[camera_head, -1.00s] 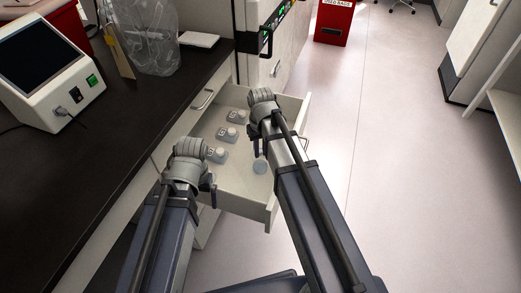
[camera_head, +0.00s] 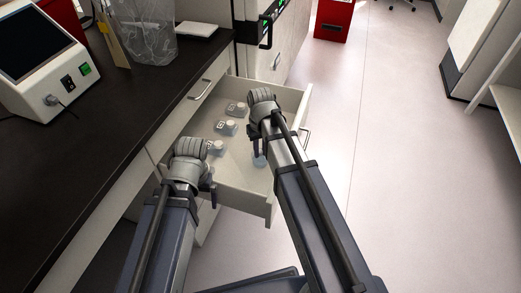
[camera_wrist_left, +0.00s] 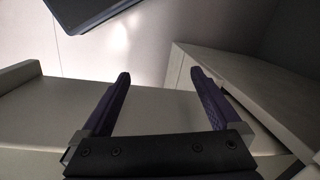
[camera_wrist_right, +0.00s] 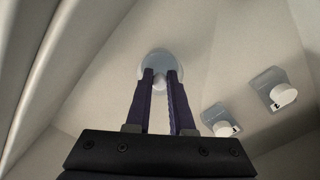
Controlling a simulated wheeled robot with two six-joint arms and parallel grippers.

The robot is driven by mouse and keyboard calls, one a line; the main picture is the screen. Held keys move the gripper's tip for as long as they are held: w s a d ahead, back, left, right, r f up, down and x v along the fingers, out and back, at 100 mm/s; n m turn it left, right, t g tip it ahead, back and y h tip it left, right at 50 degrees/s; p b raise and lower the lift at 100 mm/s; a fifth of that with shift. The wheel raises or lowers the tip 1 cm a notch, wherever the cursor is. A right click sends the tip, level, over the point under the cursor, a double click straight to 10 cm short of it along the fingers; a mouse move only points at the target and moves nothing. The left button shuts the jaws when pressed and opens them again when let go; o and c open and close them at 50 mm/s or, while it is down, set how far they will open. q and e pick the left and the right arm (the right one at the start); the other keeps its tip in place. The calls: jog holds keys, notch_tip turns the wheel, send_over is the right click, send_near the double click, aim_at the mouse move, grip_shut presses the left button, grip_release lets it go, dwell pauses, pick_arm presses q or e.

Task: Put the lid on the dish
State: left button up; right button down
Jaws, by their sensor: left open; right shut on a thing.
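A round, clear, pale-blue piece with a small white knob, apparently the lid (camera_wrist_right: 157,62), is in the right wrist view; its disc also shows in the head view (camera_head: 259,162). My right gripper (camera_wrist_right: 161,72) is shut on its knob, inside the open drawer (camera_head: 240,197). I cannot tell whether the lid touches the drawer floor or whether anything lies under it. I make out no separate dish. My left gripper (camera_wrist_left: 160,74) is open and empty, by the near side of the drawer; in the head view its fingers (camera_head: 211,191) are partly hidden by my wrist.
Several small clear flasks with white caps (camera_head: 227,127) lie in the drawer, left of my right gripper. A dark counter (camera_head: 105,120) with a screen device (camera_head: 42,50) and a clear bag (camera_head: 148,30) borders the left. The floor on the right is clear.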

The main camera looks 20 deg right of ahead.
jog(key=shift+f, duration=0.3)
jog(key=shift+f+b, duration=0.25)
jog(key=shift+b, duration=0.1)
jog(key=shift+f+b, duration=0.45)
dwell(0.3)
jog(key=c, duration=0.7)
grip_release()
jog(key=shift+r, duration=0.15)
notch_tip(320, 180, up, 8)
jog(key=p, duration=0.8)
